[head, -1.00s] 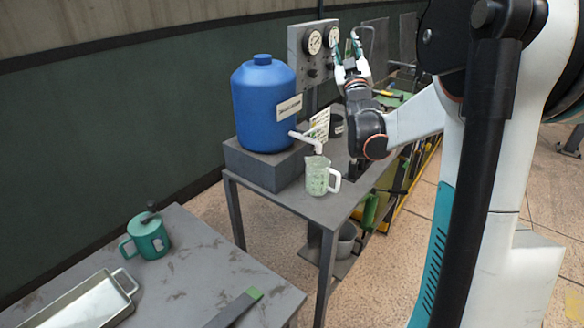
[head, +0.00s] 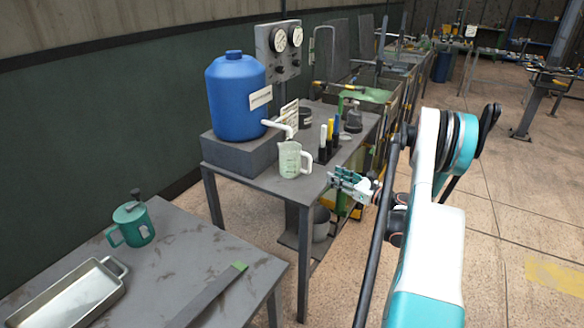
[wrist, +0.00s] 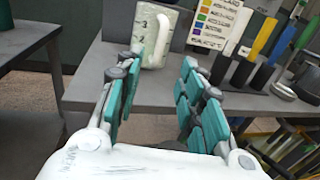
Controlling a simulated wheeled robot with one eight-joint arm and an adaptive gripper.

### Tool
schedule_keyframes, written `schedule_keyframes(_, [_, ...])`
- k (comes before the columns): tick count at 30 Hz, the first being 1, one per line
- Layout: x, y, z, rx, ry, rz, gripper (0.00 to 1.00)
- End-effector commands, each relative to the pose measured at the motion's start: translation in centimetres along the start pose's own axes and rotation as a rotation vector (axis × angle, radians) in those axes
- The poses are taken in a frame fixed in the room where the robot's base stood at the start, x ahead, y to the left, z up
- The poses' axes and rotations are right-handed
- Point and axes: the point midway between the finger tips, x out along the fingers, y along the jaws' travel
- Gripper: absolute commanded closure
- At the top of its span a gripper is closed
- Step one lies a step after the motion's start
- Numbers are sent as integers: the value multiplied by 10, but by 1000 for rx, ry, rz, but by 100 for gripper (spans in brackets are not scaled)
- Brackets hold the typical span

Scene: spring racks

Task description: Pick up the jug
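The jug (head: 290,159) is a pale translucent green measuring jug with markings and a white handle on its right. It stands upright near the front edge of the grey table, below the white tap (head: 279,128) of the blue tank. In the wrist view the jug (wrist: 151,36) is ahead, beyond my fingertips, with its top cut off. My gripper (head: 350,182) is to the right of the jug and apart from it, just off the table's front edge. In the wrist view my gripper (wrist: 160,72) has its teal-padded fingers spread with nothing between them.
A blue tank (head: 236,98) sits on a grey block behind the jug. A nearer table (head: 190,262) holds a teal lidded mug (head: 133,224) and a metal tray (head: 75,296). Floor between the tables is open.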

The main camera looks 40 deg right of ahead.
Motion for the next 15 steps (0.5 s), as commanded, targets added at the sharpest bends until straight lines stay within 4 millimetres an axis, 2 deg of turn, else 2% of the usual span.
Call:
schedule_keyframes(9, [60, 1, -1, 2, -1, 3, 64])
schedule_keyframes(15, [77, 1, 1, 3, -2, 1, 64])
